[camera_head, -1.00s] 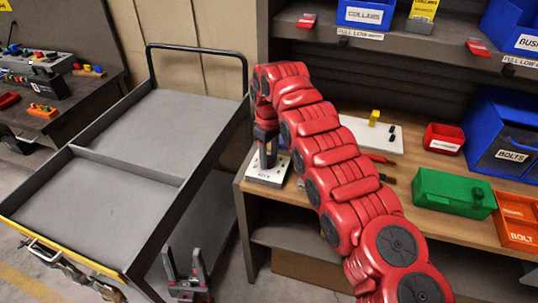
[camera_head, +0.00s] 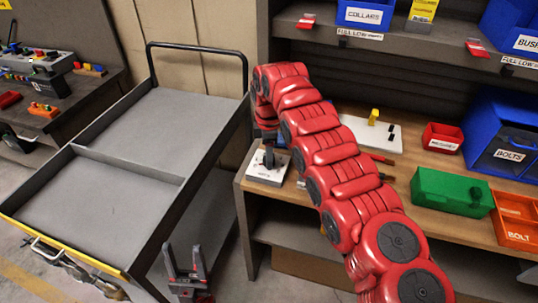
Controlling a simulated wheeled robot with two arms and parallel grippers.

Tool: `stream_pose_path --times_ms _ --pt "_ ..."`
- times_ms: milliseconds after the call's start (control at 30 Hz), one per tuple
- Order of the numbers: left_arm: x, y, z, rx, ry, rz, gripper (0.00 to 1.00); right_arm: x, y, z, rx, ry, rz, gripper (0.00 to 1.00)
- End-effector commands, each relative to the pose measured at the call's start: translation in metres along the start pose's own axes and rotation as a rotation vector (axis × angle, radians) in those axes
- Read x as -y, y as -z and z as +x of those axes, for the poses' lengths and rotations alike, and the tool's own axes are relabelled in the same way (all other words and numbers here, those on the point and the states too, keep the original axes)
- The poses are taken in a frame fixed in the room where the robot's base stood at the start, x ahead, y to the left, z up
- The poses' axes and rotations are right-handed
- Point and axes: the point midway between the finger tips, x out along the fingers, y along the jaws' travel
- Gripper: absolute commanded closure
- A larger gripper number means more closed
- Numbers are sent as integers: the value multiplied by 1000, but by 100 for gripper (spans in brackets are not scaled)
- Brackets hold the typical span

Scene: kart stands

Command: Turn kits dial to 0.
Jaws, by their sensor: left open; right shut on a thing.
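The kits dial is on a small white box (camera_head: 264,176) with a dark label on its front, at the left front corner of the wooden bench. The dark knob (camera_head: 269,158) stands on top of the box. My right gripper (camera_head: 268,149) reaches down from my red arm and is shut on the knob; the wrist partly hides the grip. The dial's numbers and pointer are too small to read. My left gripper (camera_head: 186,262) is at the bottom, pointing up, open and empty, well apart from the box.
A grey two-section cart (camera_head: 110,190) stands left of the bench. On the bench (camera_head: 420,222) are a white board (camera_head: 376,138), a small red bin (camera_head: 441,138), a green box (camera_head: 449,190) and an orange bolt bin (camera_head: 515,219). A shelf with blue bins hangs above.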

Motion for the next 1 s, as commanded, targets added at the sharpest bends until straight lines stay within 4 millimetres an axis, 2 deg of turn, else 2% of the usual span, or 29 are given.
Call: stream_pose_path --times_ms 567,600,700,767,1000 --pt "0 0 0 0 0 0 45 0 0 0 0 0 -38 100" --pt "0 0 0 0 0 0 45 0 0 0 0 0 -38 52" --pt "0 0 0 0 0 0 45 0 0 0 0 0 -37 34" --pt "0 0 0 0 0 0 45 0 0 0 0 0 -37 23" --pt "0 0 0 0 0 0 45 0 0 0 0 0 -36 23"
